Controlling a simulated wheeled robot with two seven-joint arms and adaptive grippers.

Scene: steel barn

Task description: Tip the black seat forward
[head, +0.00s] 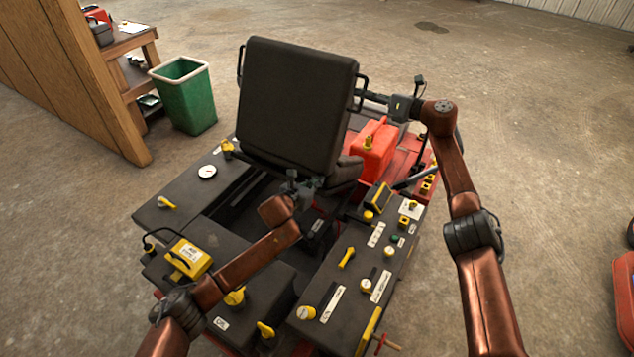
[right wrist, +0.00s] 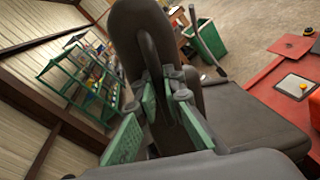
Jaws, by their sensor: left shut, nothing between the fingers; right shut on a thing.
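The black seat (head: 297,105) stands on the red machine, its broad panel raised and leaning slightly. Thin black side handles (head: 361,88) flank the panel. My right gripper (head: 372,97) is at the panel's right edge, shut on the side handle there. In the right wrist view, the green fingers of my right gripper (right wrist: 165,105) close around a dark part beside the seat's upright panel (right wrist: 145,40). My left gripper (head: 303,186) is shut and empty, low in front of the seat. Whether it touches the seat is unclear.
Dark control decks with yellow levers and knobs (head: 346,257) lie in front of and beside the seat. A red can (head: 373,150) stands right of it. A green bin (head: 185,98) and wooden bench (head: 135,85) are behind left. Open concrete floor lies at the back and right.

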